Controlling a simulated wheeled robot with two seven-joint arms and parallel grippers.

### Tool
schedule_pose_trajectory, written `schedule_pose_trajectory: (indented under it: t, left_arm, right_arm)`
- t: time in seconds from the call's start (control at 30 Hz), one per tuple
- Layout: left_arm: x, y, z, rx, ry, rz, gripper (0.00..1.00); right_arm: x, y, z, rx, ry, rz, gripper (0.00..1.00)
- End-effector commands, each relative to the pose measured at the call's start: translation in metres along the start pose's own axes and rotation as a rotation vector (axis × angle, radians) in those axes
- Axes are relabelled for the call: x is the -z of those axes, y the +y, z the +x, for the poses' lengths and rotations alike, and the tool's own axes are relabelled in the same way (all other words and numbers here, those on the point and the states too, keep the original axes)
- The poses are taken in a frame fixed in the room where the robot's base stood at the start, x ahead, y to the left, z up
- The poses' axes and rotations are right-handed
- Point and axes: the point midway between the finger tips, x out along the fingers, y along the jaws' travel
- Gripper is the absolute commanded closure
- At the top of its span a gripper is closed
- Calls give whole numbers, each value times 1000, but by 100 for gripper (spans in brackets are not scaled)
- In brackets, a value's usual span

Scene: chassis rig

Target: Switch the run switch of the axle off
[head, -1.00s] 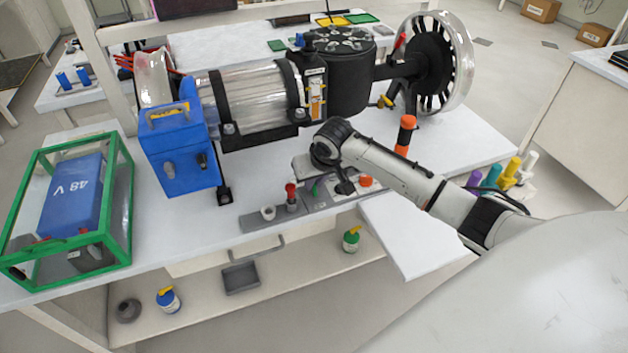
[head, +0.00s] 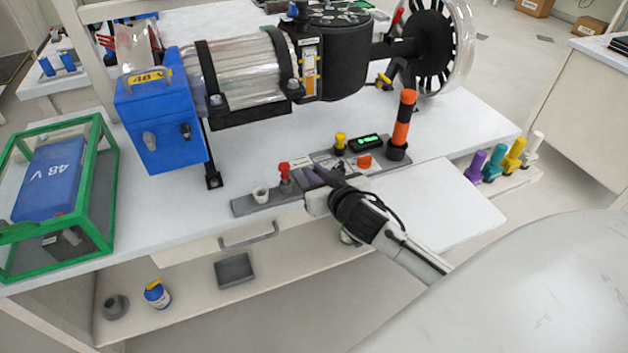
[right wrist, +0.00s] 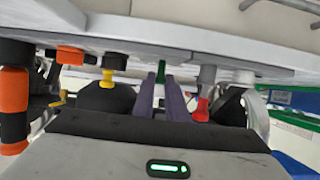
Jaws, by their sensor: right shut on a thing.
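A grey control strip (head: 240,207) runs along the front edge of the bench below the motor and axle. Its green switch lever (right wrist: 161,70) shows in the right wrist view between the tips of my right gripper (right wrist: 161,88). In the head view my right gripper (head: 318,179) reaches the strip from the front and hides this lever. The gripper is shut on the lever, with its two fingers on either side of it. The wheel (head: 435,50) stands at the back right. My left gripper is not in view.
A red-topped knob (head: 285,171) and a white cup (head: 260,194) are left of my gripper. A yellow knob (head: 340,142), an orange button (head: 364,160) and an orange-black post (head: 401,124) are right of it. A blue 48 V box (head: 160,122) stands behind left.

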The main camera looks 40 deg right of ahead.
Motion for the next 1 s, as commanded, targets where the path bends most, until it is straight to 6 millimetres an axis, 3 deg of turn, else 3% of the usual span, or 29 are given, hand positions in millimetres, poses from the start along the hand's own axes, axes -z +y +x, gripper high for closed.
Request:
schedule_pose_trajectory:
  t: [0.1,0.73,0.77,0.87,1.0]
  left_arm:
    - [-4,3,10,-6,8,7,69]
    - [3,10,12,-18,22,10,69]
    - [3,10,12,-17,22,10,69]
    - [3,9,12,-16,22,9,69]
    - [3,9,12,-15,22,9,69]
  right_arm:
    - [-7,0,0,-1,45,2,100]
    - [-4,0,-2,0,95,-1,100]
    - [-4,0,-2,0,95,-1,86]
    - [-4,0,-2,0,95,-1,69]
    - [-4,0,-2,0,95,-1,69]
